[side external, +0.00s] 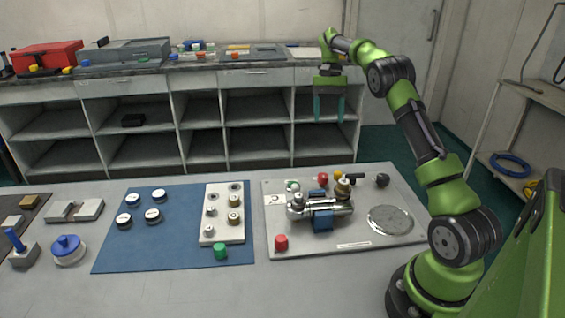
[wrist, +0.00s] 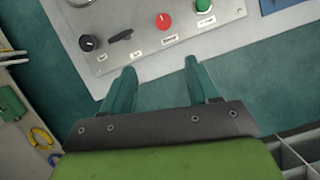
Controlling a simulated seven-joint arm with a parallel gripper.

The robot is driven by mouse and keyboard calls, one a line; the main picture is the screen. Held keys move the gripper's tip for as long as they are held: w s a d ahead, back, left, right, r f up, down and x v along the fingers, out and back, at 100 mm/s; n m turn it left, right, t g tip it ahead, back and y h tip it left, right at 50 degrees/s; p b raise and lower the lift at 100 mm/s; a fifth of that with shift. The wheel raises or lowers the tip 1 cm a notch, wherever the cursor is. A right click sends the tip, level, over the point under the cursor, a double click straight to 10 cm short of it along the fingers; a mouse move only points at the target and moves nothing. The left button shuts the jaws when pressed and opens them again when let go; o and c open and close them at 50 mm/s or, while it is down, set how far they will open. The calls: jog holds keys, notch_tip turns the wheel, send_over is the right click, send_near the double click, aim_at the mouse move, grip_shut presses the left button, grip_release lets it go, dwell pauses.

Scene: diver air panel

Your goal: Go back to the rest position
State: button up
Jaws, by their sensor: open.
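My gripper (side external: 328,106) hangs high at the end of my green arm in the side external view, pointing down, with its two teal fingers apart and nothing between them. It is above and behind the grey air panel (side external: 285,232), well clear of it. In the wrist view the open gripper (wrist: 160,80) shows over the floor gap and the panel's edge. The panel carries a metal valve assembly (side external: 320,207) with a blue block. A red knob (wrist: 163,21), a green knob (wrist: 203,5), a black knob (wrist: 88,43) and a black lever (wrist: 121,36) show in the wrist view.
A blue mat (side external: 125,255) left of the panel holds several round caps and a white fitting plate (side external: 210,238). A blue-topped round part (side external: 68,249) stands farther left. Shelving (side external: 180,87) with boxes on top lines the back wall. The air around my gripper is free.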

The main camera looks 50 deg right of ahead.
jog(key=s+a+r+n+t, duration=0.2)
jog(key=s+a, duration=0.4)
jog(key=a, duration=0.4)
jog(key=s+a+r+n+t, duration=0.2)
jog(key=s+a+t, duration=0.2)
jog(key=a, duration=0.6)
jog(key=s+a+r+n+t+h, duration=0.1)
jog(key=s+a+r+n+t, duration=0.1)
jog(key=s+a, duration=0.6)
jog(key=a+n+t, duration=0.1)
jog(key=a, duration=0.1)
jog(key=shift+s+a+r+t, duration=0.15)
jog(key=shift+s+a+t, duration=0.05)
jog(key=shift+a+t, duration=0.1)
